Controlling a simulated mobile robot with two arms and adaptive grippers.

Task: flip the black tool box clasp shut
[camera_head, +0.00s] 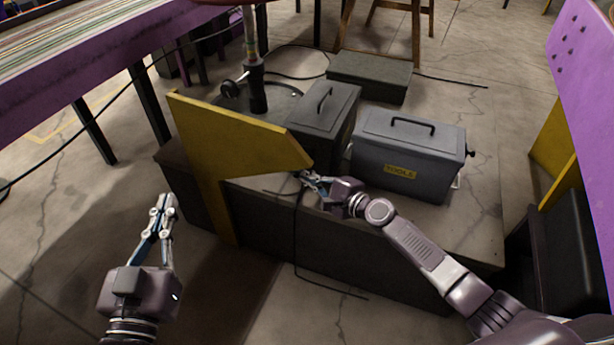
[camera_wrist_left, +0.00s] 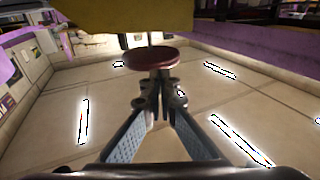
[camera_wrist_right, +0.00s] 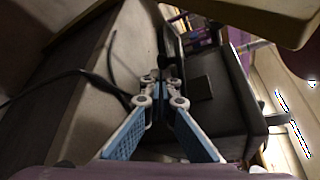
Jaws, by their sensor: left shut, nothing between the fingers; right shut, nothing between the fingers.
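The black tool box (camera_head: 327,108) stands on the low platform in the head view, its lid down and its handle on top. The yellow plate and my right gripper partly cover its front, and I cannot make out the clasp's position there. My right gripper (camera_head: 305,179) is shut and empty, close to the front lower part of the box. In the right wrist view, the fingertips (camera_wrist_right: 160,80) are together beside a dark box face (camera_wrist_right: 222,105) with a small dark square on it; contact cannot be told. My left gripper (camera_head: 165,203) is shut and empty, left of the platform.
A grey tool box labelled TOOLS (camera_head: 408,150) stands right of the black one. A yellow plate (camera_head: 240,145) rises at the platform's front left. A black cable (camera_head: 297,235) hangs over the platform's front (camera_head: 360,255). A red round seat (camera_wrist_left: 150,58) shows in the left wrist view.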

